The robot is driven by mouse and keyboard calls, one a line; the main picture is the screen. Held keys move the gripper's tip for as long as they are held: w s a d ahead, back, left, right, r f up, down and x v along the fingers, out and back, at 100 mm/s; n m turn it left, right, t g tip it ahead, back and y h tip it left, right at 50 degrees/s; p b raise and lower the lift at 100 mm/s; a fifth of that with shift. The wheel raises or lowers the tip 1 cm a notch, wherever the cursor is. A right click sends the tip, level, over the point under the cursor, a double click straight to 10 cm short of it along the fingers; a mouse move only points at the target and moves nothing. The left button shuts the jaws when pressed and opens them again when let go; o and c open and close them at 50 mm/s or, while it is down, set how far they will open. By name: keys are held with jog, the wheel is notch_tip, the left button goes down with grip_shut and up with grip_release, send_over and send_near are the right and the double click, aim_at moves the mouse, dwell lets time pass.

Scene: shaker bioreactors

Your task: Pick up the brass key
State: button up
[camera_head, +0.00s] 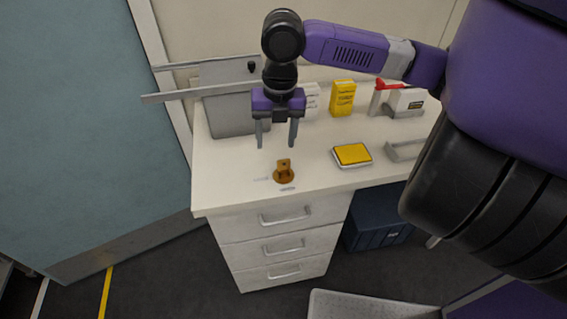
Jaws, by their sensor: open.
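A small brass-brown object, which looks like the brass key (284,172), is on the white desktop near its front edge. It has a round base with a piece standing up from it; its finer shape is too small to tell. My gripper (276,145) hangs above the desk with its two fingers pointing down. It is open and empty. In the picture it is just above and slightly left of the brass object, apart from it.
A yellow-topped pad (352,154) lies to the right on the white desk (225,180). Yellow (342,98) and white (310,101) boxes, a grey panel (228,118) and a red-handled device (402,101) stand behind. A grey tray (403,150) is at right. The desk's front left is clear.

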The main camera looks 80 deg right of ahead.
aim_at(283, 160)
jog(key=shift+s+a+f+n+g, duration=0.15)
jog(key=shift+s+n+g, duration=0.1)
jog(key=shift+s, duration=0.25)
jog(key=shift+s+d+f+n+g, duration=0.15)
jog(key=shift+s+n, duration=0.1)
jog(key=shift+s, duration=0.2)
jog(key=shift+f+p, duration=0.65)
jog(key=shift+f, duration=3.1)
grip_shut()
